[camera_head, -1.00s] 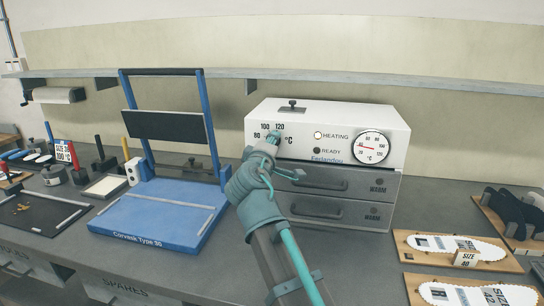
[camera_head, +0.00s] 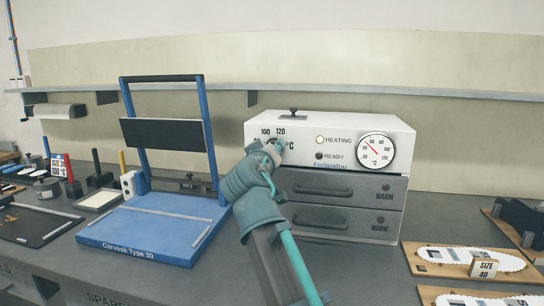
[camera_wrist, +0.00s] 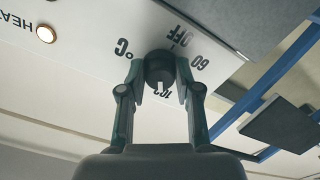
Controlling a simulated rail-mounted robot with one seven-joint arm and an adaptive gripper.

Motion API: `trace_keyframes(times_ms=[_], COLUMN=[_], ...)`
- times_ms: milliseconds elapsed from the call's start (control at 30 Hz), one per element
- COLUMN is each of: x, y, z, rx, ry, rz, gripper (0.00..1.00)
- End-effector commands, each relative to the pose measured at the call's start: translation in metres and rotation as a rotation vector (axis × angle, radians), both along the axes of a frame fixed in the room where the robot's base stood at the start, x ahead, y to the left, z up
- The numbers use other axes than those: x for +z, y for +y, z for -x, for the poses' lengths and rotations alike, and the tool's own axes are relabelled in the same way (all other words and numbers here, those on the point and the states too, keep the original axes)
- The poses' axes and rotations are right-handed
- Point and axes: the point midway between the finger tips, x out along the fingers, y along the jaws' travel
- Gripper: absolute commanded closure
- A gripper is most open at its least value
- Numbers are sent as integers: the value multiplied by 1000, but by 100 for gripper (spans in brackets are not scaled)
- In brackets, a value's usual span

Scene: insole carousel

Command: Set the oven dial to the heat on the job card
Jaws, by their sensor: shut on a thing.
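The white oven (camera_head: 300,128) stands on the bench with its dial scale at the upper left of the front. My gripper (camera_head: 274,148) is at the dial; in the wrist view its fingers (camera_wrist: 160,88) are shut on the two sides of the round dark dial (camera_wrist: 159,62). The dial's white mark points down in that view, near a partly hidden number that I cannot read surely. OFF and 60 show beside the dial. The job card (camera_head: 62,168) at the far left reads SIZE 38, 100 °C.
The HEATING lamp (camera_head: 319,139) looks lit and the READY lamp (camera_head: 319,156) dark. A round temperature gauge (camera_head: 376,150) is at the right. Two grey drawers (camera_head: 340,188) below are closed. A blue press (camera_head: 150,225) stands left of my arm; insole boards (camera_head: 440,262) lie right.

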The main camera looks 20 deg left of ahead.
Motion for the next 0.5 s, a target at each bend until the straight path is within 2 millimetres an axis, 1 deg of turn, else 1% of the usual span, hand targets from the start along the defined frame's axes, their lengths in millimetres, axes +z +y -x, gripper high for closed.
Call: trace_keyframes(times_ms=[33, 500], x=[6, 7], y=[2, 2], z=[-3, -4], rx=[2, 2], ry=[-11, -7], rz=[-10, -32], gripper=[100, 100])
